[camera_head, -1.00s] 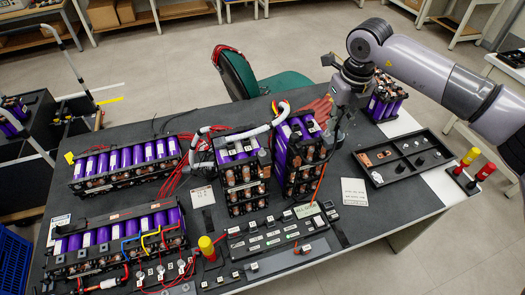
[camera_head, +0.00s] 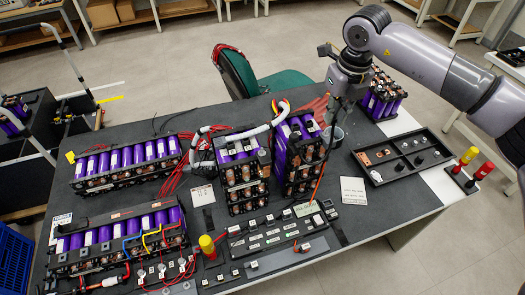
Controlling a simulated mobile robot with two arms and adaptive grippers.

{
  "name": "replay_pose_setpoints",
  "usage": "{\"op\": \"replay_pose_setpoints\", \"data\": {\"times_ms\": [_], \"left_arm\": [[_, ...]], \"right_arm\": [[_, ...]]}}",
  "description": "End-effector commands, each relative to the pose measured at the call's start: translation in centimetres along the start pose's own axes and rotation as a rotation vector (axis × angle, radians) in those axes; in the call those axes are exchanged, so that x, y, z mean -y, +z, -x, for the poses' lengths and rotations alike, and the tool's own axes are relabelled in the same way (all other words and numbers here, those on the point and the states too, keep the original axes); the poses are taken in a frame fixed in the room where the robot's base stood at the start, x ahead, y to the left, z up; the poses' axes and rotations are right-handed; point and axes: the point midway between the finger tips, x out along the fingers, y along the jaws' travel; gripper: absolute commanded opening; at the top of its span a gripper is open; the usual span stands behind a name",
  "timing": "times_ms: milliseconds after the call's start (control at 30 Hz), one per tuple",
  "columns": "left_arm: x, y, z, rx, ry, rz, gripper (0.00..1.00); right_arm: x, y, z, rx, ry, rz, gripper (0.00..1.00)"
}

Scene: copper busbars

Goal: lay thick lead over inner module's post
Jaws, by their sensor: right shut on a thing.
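My right gripper (camera_head: 331,122) is beside the right-hand upright module, with its jaws pointing down. It is shut on a thin dark and orange lead (camera_head: 319,178), which hangs from the jaws toward the front block; the exact grip is hard to see. Two upright purple-cell modules stand mid-table: a left one (camera_head: 241,178) and a right one (camera_head: 297,160). A thick white lead (camera_head: 235,130) arches over the left one toward the right one's top, where its end shows yellow and red. The post under it is too small to make out. My left gripper is not in view.
Two long modules lie at left, one at the back (camera_head: 125,165) and one in front (camera_head: 120,235). A black tray (camera_head: 402,157) with small parts is at right, near yellow and red screwdrivers (camera_head: 470,168). A labelled block (camera_head: 275,235) lies in front. Another module (camera_head: 380,98) stands behind the tray.

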Motion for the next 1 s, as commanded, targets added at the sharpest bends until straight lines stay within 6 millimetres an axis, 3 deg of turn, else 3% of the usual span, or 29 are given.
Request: {"op": "replay_pose_setpoints", "data": {"times_ms": [300, 667, 1000], "left_arm": [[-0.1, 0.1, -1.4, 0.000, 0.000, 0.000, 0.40], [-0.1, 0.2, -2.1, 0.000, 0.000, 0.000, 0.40], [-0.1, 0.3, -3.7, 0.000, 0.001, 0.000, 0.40]], "right_arm": [[-6.0, -0.2, -0.1, 0.002, 0.001, 0.006, 0.00], [-9.3, -0.4, -0.1, 0.002, 0.001, 0.005, 0.00], [-15.4, -0.6, -0.1, 0.002, 0.000, 0.006, 0.00]]}}
